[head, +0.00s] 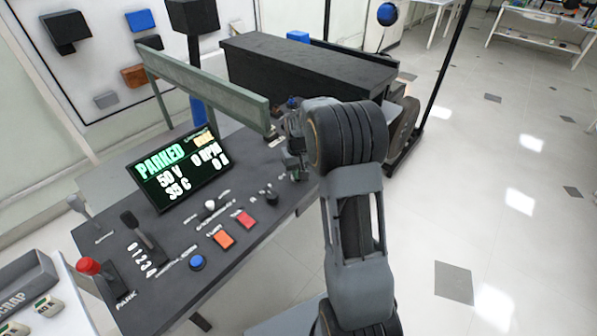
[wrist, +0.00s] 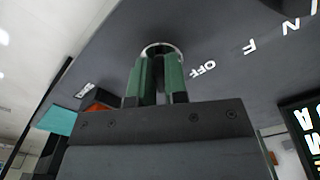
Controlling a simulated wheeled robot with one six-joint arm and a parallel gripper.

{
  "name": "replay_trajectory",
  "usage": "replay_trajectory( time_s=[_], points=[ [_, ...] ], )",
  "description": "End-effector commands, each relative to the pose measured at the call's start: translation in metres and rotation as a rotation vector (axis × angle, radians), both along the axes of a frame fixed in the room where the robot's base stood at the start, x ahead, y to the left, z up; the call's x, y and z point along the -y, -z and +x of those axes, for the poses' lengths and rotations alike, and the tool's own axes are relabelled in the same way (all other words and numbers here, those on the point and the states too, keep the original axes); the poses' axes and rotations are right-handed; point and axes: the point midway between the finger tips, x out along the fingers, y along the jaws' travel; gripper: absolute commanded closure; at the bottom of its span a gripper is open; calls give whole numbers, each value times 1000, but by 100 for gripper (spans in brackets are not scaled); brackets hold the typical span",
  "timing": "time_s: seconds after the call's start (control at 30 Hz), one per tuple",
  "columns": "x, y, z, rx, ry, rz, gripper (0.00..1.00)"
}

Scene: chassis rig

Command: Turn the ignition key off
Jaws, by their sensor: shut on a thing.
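In the wrist view, my gripper (wrist: 157,68) has its two green fingers shut close together over a round silver ring (wrist: 160,46) on the dark panel. The ignition key is hidden between and behind the fingers, so its angle cannot be told. White OFF lettering (wrist: 203,69) is on the panel just right of the ring. In the head view, my gripper (head: 296,160) is at the right end of the dark control console (head: 185,240), and my arm hides part of that spot.
A tilted display (head: 180,168) on the console reads PARKED. Orange and red buttons (head: 222,239), a blue button (head: 197,262) and a red-knobbed lever (head: 88,266) are to its front and left. A grey-green beam (head: 205,88) runs close behind my gripper. Open floor is at right.

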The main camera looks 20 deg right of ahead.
Motion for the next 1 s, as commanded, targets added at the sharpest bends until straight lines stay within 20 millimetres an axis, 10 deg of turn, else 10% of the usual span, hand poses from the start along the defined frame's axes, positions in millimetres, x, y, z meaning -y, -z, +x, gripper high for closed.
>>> replay_trajectory(
  time_s=[1.0],
  points=[
    [4,0,1,-1,-676,1,100]
  ],
)
